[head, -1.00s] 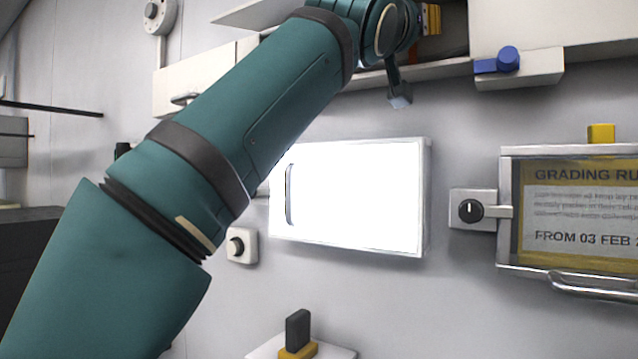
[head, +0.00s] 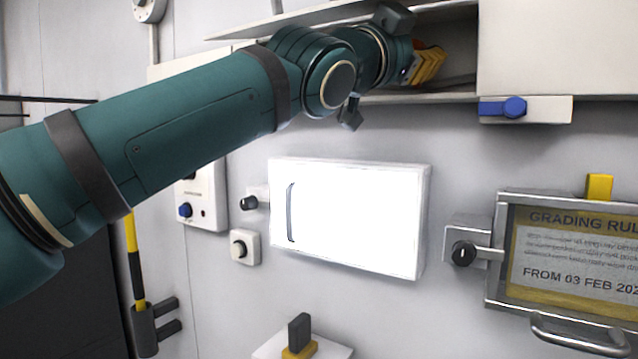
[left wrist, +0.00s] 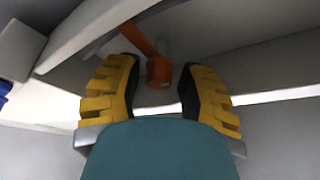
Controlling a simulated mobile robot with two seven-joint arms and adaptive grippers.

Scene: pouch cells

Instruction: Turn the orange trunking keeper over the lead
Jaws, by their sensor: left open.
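The orange trunking keeper (left wrist: 157,69) shows in the left wrist view as a round knob with a flat arm running up to the left. My left gripper (left wrist: 160,85) is open, its yellow-ribbed fingers on either side of the knob. Whether either finger touches it I cannot tell. In the head view my left gripper (head: 430,66) reaches into the open trunking (head: 457,92) at the top, and its arm and wrist hide the keeper there. I cannot make out the lead with certainty. My right gripper is not in view.
A pale cover (head: 555,45) closes the trunking to the right, with a blue latch (head: 514,107) below it. Under my arm are a bright white panel (head: 355,218) and a framed notice (head: 570,250) with a handle (head: 575,335).

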